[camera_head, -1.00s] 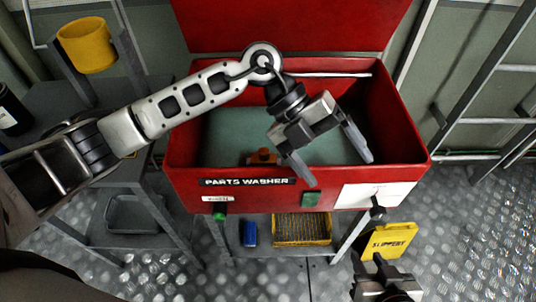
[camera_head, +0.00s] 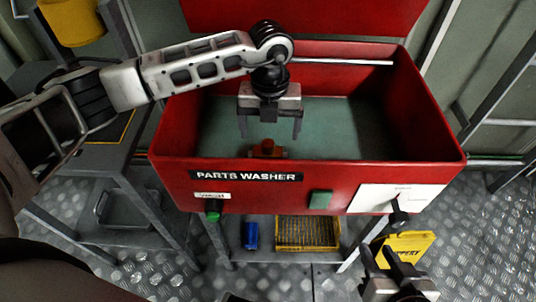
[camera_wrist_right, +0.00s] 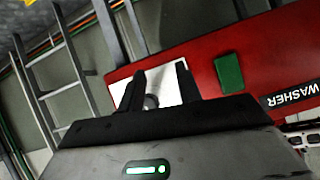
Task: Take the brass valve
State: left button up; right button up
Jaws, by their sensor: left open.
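My left gripper (camera_head: 269,132) is open and empty, pointing down inside the washer. Its fingers stand apart above and to either side of the valve in the picture; I see no contact. My right gripper (camera_head: 381,258) is low at the front right, outside the washer. In the right wrist view its fingers (camera_wrist_right: 162,88) are apart with nothing held.
The washer's front wall and raised red lid bound the space around my left gripper. A dark knob (camera_head: 398,216) is near my right gripper. A yellow tray (camera_head: 307,232) and blue can (camera_head: 250,235) sit on the shelf below. A yellow sign (camera_head: 405,247) stands at right.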

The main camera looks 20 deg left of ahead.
aim_at(268, 142)
pick_arm(q)
jog(key=f, duration=0.7)
jog(key=shift+a+f, duration=0.2)
jog(key=shift+f, duration=0.2)
jog(key=shift+w+r, duration=0.1)
jog(key=c, duration=1)
